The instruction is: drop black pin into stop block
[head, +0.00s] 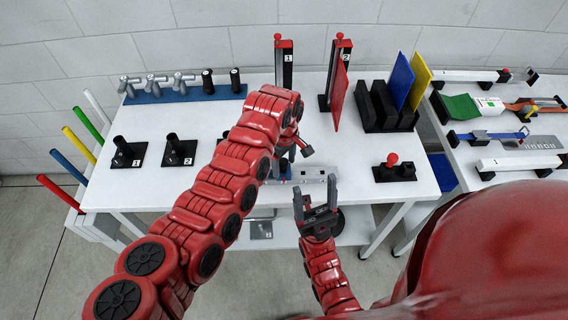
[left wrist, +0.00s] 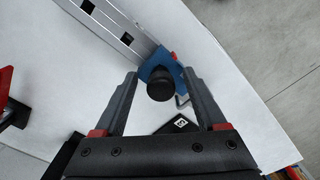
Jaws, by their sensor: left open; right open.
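A black pin (left wrist: 160,86) with a round head shows between the fingertips of my left gripper (left wrist: 160,78) in the left wrist view. The fingers are open, with a gap on both sides of the pin. The blue stop block (left wrist: 160,62) is at the end of a metal rail, directly at the pin; I cannot tell how deep the pin sits in it. In the head view, my left gripper (head: 290,150) is over the rail (head: 308,174) and partly hides the blue block (head: 279,171). My right gripper (head: 317,206) is open and empty at the table's front edge.
A blue rack (head: 185,94) with metal clamps and two black pins stands at the back left. Black holders 1 (head: 128,153) and 2 (head: 180,152) are left of my arm. A black base with a red knob (head: 393,160) is at right.

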